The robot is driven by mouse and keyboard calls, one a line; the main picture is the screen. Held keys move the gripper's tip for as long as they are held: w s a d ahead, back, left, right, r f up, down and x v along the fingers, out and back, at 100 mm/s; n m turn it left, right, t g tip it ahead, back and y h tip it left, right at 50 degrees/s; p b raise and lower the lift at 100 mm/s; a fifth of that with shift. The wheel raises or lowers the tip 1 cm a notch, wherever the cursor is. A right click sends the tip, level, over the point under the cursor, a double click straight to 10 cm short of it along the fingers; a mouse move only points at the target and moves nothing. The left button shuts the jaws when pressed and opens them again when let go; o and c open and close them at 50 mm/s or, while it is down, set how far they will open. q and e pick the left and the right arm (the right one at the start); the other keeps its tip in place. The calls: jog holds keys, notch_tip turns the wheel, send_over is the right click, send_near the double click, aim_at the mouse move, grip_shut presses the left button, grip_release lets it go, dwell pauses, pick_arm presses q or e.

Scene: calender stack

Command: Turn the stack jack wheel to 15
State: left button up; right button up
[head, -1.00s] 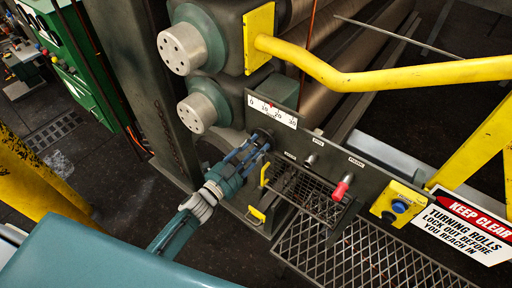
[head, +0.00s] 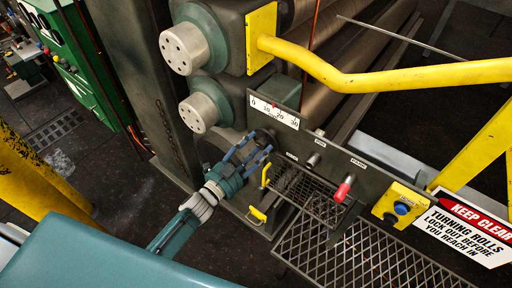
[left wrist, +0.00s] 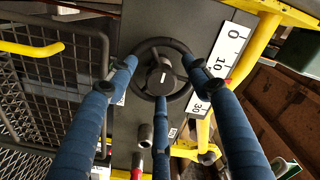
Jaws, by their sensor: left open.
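The stack jack wheel (left wrist: 181,52) is a dark round handwheel with a hub and a pale mark, facing me in the left wrist view. In the head view it is mostly hidden behind my left gripper (head: 254,153). The left gripper's blue fingers (left wrist: 160,85) are open and spread in front of the wheel, with the hub between them. I cannot tell whether they touch the rim. A white scale (head: 273,112) marked 0 to 30 sits above the wheel. A small red mark shows at its upper edge, around the middle; the exact reading is unclear. My right gripper is not in view.
A red-tipped lever (head: 343,189) and a yellow box with a blue button (head: 402,207) are to the right on the panel. A yellow handle (head: 265,175) is close beside the gripper. A yellow rail (head: 380,75) crosses above; mesh guards lie below.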

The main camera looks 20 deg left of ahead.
pick_arm(q)
jog(key=shift+s, duration=0.6)
jog(key=v, duration=1.1)
jog(key=shift+a, duration=0.15)
jog(key=shift+w, duration=0.1)
